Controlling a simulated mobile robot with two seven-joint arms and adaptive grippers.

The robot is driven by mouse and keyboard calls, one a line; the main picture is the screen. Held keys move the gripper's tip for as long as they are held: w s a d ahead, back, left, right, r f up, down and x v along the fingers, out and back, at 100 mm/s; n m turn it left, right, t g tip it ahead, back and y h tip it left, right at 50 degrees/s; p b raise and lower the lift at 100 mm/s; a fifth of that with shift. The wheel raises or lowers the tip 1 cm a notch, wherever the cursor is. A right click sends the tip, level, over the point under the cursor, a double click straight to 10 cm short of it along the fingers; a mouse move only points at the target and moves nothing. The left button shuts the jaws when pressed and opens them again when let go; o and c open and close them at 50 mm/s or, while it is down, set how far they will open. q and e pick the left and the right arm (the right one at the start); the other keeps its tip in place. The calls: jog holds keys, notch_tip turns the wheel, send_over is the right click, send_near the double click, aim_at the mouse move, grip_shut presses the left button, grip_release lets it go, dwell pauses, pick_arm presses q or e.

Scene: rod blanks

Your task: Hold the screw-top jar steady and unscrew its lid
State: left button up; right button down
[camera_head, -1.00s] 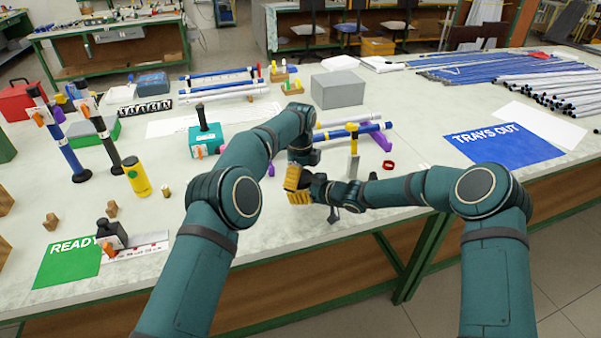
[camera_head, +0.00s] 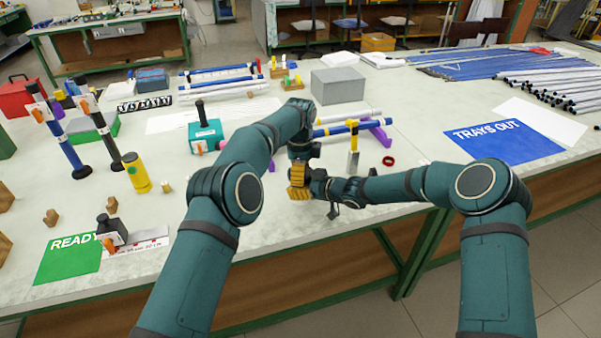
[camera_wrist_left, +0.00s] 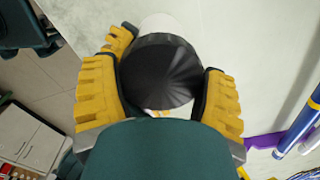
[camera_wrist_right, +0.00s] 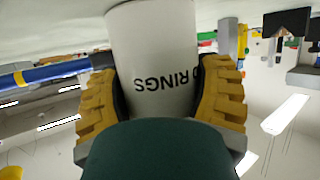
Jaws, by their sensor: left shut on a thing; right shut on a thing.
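The screw-top jar has a black ribbed lid (camera_wrist_left: 160,72) and a white body (camera_wrist_right: 152,45) with upside-down lettering reading "RINGS". In the left wrist view my left gripper (camera_wrist_left: 168,82) comes from above, its yellow fingers on both sides of the lid, shut on it. In the right wrist view my right gripper (camera_wrist_right: 155,85) is shut on the body, one finger on each side. In the head view the left gripper (camera_head: 299,182) and the right gripper (camera_head: 312,186) meet near the table's front edge. The jar is hidden there behind them.
A yellow-handled tool (camera_head: 353,150), a red ring (camera_head: 388,161) and blue tubes on a purple stand (camera_head: 378,134) lie close to the right. A teal box (camera_head: 205,136) stands to the left.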

pick_arm(q)
jog(key=o, duration=1.2)
jog(key=shift+r, duration=0.1)
notch_tip(320, 180, up, 4)
jog(key=shift+r, duration=0.1)
notch_tip(320, 180, up, 3)
jog(key=shift+d+f+m, duration=0.15)
jog(key=shift+f+m, duration=0.05)
jog(key=shift+m, duration=1)
jog(key=shift+r+m, duration=0.35)
jog(key=shift+m, duration=0.15)
jog(key=shift+f, duration=3.9)
